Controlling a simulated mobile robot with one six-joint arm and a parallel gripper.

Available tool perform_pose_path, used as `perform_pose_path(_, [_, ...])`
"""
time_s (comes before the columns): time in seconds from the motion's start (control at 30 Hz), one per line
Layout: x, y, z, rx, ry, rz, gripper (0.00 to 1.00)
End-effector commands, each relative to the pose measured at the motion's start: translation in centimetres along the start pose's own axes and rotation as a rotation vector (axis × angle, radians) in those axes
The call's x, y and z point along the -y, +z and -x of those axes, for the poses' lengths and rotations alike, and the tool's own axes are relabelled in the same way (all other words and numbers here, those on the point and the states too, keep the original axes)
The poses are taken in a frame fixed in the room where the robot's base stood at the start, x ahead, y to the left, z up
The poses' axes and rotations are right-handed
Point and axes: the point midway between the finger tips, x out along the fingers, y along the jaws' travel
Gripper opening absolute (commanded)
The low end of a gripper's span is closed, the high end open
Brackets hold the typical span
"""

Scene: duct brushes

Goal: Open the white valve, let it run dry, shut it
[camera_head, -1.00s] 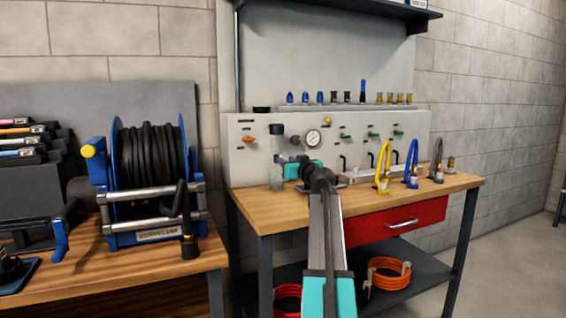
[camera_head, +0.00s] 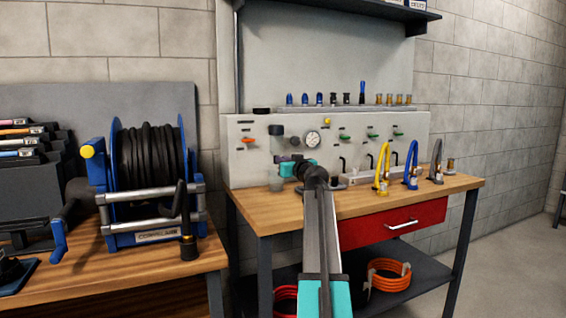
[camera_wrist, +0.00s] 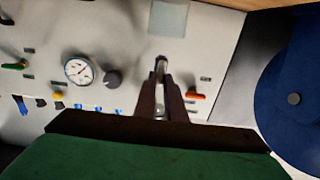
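My gripper (camera_head: 282,159) is at the left of the pale panel, beside the dark-capped filter (camera_head: 276,131) and above a clear jar (camera_head: 275,182) on the bench. In the wrist view, which is turned over, my two dark fingers (camera_wrist: 161,72) are close together with a narrow gap. A small pale piece shows at their tips; it may be the white valve, but I cannot tell whether they grip it. The fingers hide most of the filter. The jar shows beyond the tips in the wrist view (camera_wrist: 169,18). I see no running water.
A round gauge (camera_head: 312,139) and a dark knob (camera_wrist: 112,78) are close beside the fingers. An orange-handled valve (camera_head: 248,140) is on the other side. Yellow (camera_head: 383,168) and blue (camera_head: 412,165) hoses stand at right. A hose reel (camera_head: 150,170) stands on the left bench.

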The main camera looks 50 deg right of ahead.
Motion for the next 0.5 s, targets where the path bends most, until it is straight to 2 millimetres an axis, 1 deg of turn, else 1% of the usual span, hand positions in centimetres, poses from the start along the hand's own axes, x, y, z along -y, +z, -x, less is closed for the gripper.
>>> perform_pose_path(0.27, [0.0,-0.03,0.0,0.0,0.0,-0.007,0.0])
perform_pose_path(0.5, [-0.05,-0.08,-0.02,0.0,0.0,-0.069,0.0])
